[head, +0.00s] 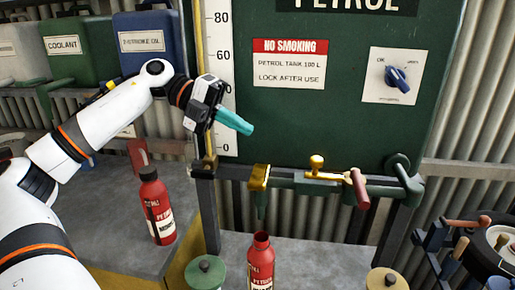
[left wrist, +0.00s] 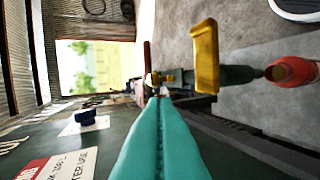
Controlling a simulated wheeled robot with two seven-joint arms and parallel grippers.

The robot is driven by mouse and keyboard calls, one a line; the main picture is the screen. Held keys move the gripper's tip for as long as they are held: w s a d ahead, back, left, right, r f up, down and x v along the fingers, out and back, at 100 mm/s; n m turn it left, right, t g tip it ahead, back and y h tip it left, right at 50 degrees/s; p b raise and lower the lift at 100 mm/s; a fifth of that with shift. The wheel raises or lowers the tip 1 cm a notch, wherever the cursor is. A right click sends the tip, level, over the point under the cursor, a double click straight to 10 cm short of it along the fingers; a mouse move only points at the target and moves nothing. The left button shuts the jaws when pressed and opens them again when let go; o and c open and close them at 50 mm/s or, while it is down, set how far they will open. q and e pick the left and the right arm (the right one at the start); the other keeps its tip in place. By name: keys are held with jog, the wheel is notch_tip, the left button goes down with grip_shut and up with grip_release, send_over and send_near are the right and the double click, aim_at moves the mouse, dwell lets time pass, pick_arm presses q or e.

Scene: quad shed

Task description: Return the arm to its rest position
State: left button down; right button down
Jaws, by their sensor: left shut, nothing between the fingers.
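My left arm (head: 95,120) reaches in from the left in the head view. My left gripper (head: 238,123), with teal fingers, is shut and empty in front of the green petrol tank (head: 345,125), beside its level scale. The fingers also show closed together in the left wrist view (left wrist: 160,130). Below and right of it are the tank's tap with a yellow lever (head: 259,178) and a brass knob (head: 317,163). The yellow lever also shows in the left wrist view (left wrist: 205,55). My right gripper is in neither view.
An open red bottle (head: 261,265) stands under the tap spout. Another red bottle (head: 156,208) stands on the bench at left. A blue rotary switch (head: 397,78) is on the tank front. Green and yellow round lids (head: 205,272) (head: 386,280) are at the front edge.

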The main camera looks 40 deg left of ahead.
pick_arm(q)
jog(key=shift+v, duration=0.8)
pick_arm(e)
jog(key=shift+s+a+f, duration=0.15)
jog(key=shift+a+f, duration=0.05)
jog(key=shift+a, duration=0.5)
pick_arm(q)
jog(key=shift+f, duration=0.1)
